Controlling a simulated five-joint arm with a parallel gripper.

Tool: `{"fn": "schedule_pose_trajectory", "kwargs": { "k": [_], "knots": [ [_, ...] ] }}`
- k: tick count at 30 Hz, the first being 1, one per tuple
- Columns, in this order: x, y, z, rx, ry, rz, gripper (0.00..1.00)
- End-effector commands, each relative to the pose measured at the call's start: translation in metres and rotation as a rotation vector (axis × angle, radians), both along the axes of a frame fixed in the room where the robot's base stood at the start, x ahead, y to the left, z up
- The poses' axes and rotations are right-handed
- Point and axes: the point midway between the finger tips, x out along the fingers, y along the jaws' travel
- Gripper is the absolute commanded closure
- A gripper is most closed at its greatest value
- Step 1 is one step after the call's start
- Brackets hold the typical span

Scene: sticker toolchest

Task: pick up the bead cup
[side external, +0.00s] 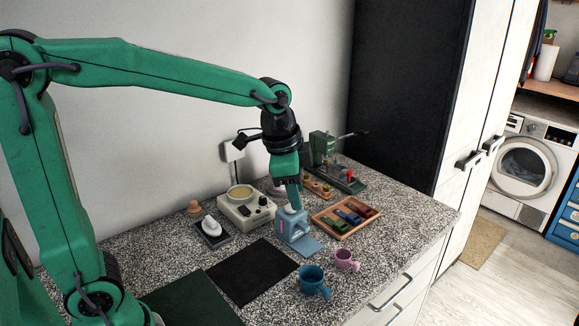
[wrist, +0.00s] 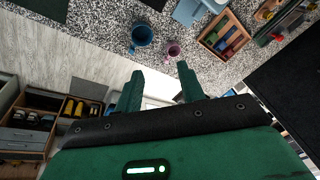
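Two cups stand on the speckled counter: a blue mug (side external: 311,278) with its handle to the right, and a smaller pink cup (side external: 346,259) behind and right of it. Both also show in the wrist view, the blue mug (wrist: 142,36) left of the pink cup (wrist: 173,50). I cannot tell which is the bead cup, and no beads are clear. My gripper (side external: 292,207) points down near a light blue box-shaped thing, apart from both cups. In the wrist view my gripper (wrist: 160,68) has its two fingers apart with nothing between them.
The light blue thing (side external: 291,226) stands behind the cups. A wooden tray (side external: 337,230) with coloured blocks lies right of it. A cream device (side external: 245,210), a green press (side external: 323,150) and a dark mat (side external: 250,271) surround it. The counter's front edge is close to the cups.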

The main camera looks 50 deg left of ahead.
Motion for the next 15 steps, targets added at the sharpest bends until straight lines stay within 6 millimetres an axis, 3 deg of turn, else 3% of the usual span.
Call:
{"fn": "schedule_pose_trajectory", "kwargs": {
  "k": [15],
  "knots": [
    [0.085,-0.042,-0.071,0.084,0.128,-0.418,0.61]
  ]
}}
